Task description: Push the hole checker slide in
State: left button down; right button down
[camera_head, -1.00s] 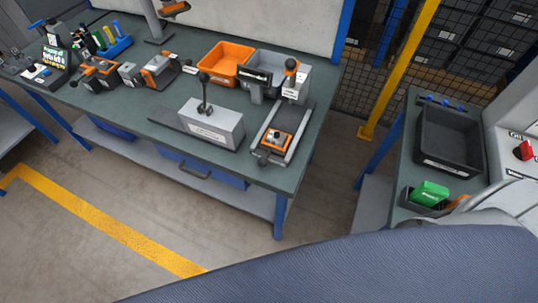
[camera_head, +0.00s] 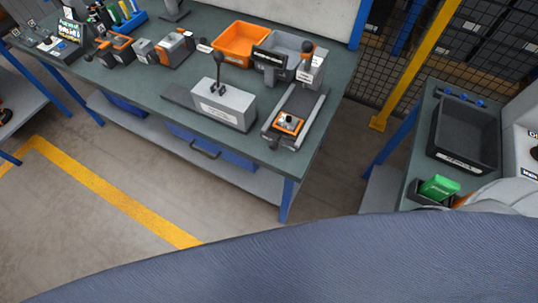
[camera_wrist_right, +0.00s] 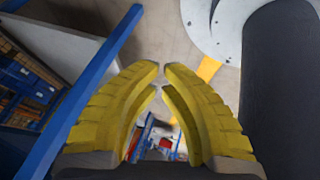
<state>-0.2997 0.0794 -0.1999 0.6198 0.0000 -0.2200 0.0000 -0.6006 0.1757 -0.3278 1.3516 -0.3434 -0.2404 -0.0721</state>
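On the right end of the green bench stands a low rail fixture (camera_head: 305,112) with an orange and grey carriage (camera_head: 288,123) at its near end. Left of the rail sits a grey box fixture (camera_head: 226,108) with a black-knobbed lever on top and a dark flat bar (camera_head: 180,97) reaching left. I cannot read the labels, so I cannot tell which is the hole checker. My right gripper (camera_wrist_right: 161,68) shows yellow fingers with tips nearly together and nothing between them. My left gripper is out of view.
An orange bin (camera_head: 240,45) and a grey bin (camera_head: 287,50) stand behind the fixtures. More fixtures (camera_head: 115,48) line the bench's left part. A side table at right holds a black tray (camera_head: 465,133) and a green item (camera_head: 440,187). Open floor lies before the bench.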

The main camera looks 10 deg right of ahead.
aim_at(276, 147)
jog(key=w+a+r+n+t+y, duration=0.1)
jog(key=w+a+r+n+t, duration=0.35)
jog(key=r, duration=1.05)
jog(key=w+a+r+n+t+y, duration=0.15)
jog(key=w+r, duration=0.55)
jog(key=r, duration=0.8)
jog(key=w+a+r+n+t, duration=0.2)
jog(key=w+r+n+t, duration=0.3)
jog(key=r, duration=1.1)
jog(key=shift+m+g, duration=0.6)
jog(key=shift+w+d+f+x, duration=0.15)
jog(key=shift+d+x, duration=0.25)
jog(key=shift+x, duration=1.9)
jog(key=shift+w+d+f+x, duration=0.15)
jog(key=shift+d+x, duration=0.3)
jog(key=shift+x, duration=1.85)
jog(key=shift+s+d+f+x, duration=0.15)
jog(key=shift+d+x, duration=0.25)
jog(key=shift+x, duration=1.9)
jog(key=shift+w, duration=0.1)
jog(key=w+d, duration=0.3)
jog(key=shift+w, duration=0.1)
jog(key=shift+a, duration=0.1)
